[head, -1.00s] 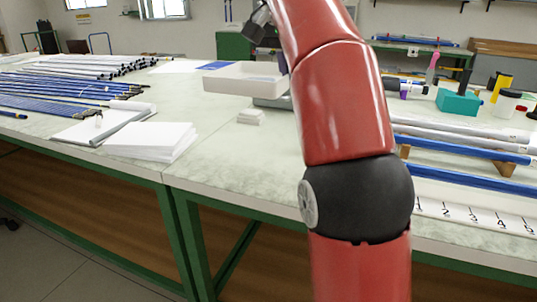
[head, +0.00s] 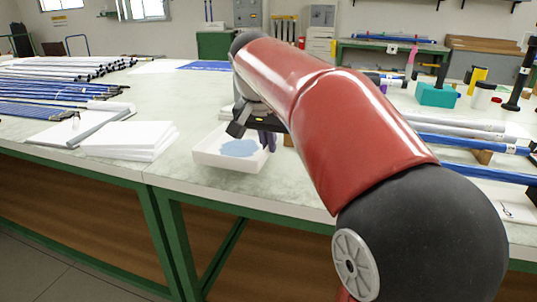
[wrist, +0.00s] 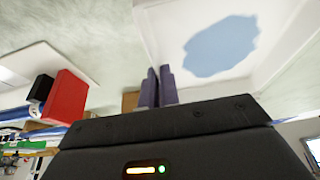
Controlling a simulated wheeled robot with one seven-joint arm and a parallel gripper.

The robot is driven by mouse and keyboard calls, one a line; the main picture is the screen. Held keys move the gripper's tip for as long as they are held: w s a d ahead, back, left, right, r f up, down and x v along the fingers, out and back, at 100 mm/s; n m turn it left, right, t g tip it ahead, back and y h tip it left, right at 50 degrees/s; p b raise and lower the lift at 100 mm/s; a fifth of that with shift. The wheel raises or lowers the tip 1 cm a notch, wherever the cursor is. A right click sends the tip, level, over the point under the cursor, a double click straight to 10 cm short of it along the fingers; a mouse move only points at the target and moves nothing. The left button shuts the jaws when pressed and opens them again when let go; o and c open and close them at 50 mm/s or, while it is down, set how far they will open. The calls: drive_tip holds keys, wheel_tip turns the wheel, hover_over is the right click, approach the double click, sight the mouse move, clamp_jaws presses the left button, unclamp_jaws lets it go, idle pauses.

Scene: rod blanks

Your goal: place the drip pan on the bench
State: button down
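The drip pan is a shallow white tray with a light blue patch on its floor. In the head view the drip pan (head: 208,157) is level, over the front part of the bench (head: 185,195). Whether its underside touches the bench I cannot tell. My gripper (head: 268,142) is at the pan's right side, pointing down. In the wrist view the purple fingers of my gripper (wrist: 158,88) are close together at the wall of the pan (wrist: 275,70), with the blue patch beyond. The fingers appear shut on that wall; the exact contact is partly hidden.
A stack of white sheets (head: 125,140) lies left of the pan, near several rods (head: 50,95). A teal block (head: 436,95), bottles and more rods (head: 470,143) occupy the right side. The bench between the stack and pan is clear. A red block (wrist: 65,97) shows in the wrist view.

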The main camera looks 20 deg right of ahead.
sight(269, 155)
drive_tip(key=shift+f, duration=1.35)
drive_tip(key=c, duration=2.1)
unclamp_jaws()
drive_tip(key=shift+f, duration=0.2)
drive_tip(key=o, duration=0.5)
drive_tip(key=shift+r, duration=0.1)
drive_tip(key=shift+c, duration=0.2)
